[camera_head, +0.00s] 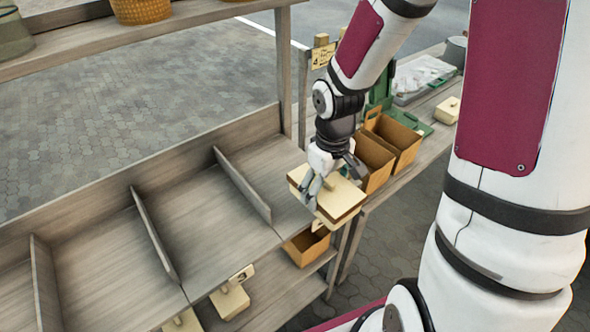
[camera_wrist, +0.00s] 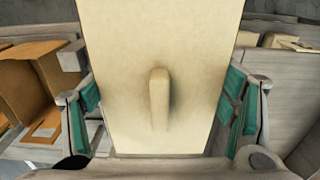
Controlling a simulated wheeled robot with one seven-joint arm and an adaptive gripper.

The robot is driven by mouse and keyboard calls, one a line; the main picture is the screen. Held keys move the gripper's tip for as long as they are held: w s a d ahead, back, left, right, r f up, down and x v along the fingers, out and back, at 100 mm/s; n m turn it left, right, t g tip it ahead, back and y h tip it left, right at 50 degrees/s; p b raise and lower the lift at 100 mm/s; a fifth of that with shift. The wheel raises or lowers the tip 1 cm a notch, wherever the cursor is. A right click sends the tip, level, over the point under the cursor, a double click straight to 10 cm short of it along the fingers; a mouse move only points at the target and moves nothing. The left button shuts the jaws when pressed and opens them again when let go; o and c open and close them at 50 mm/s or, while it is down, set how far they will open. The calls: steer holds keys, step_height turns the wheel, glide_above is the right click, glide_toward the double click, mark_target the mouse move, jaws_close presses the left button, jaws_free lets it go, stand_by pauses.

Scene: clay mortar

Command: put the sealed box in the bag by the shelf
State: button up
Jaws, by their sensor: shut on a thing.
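A cream box (camera_head: 347,200) with a flat top is in my gripper (camera_head: 322,188), at the right end of the shelf's compartments. The box (camera_wrist: 190,50) fills the middle of the wrist view, with a raised bar on its face. Green-padded fingers lie along both its sides. Two open orange-brown bags stand side by side on the right-hand counter: the nearer bag (camera_head: 374,168) is just right of the held box, and the farther bag (camera_head: 403,146) is beside it. The box partly hides the nearer bag. The inside of both bags is only partly seen.
The shelf (camera_head: 200,232) has empty compartments split by upright dividers. An orange bin (camera_head: 307,246) and cream boxes (camera_head: 230,300) sit lower down. A numbered sign post (camera_head: 323,55) stands behind. The counter also holds a tray (camera_head: 422,76), a small cream box (camera_head: 447,110) and a pot (camera_head: 455,50).

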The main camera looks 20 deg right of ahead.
steer(key=w+a, duration=0.1)
steer(key=w, duration=0.3)
steer(key=w+a+f, duration=0.1)
steer(key=w+a, duration=0.1)
steer(key=w, duration=0.2)
steer(key=w+a, duration=0.2)
steer(key=w, duration=0.3)
steer(key=shift+f, duration=0.15)
steer(key=shift+w+f, duration=0.1)
steer(key=shift+w, duration=0.05)
steer(key=shift+f+p, duration=0.35)
steer(key=shift+f, duration=1.3)
steer(key=shift+f, duration=0.15)
steer(key=o, duration=1.3)
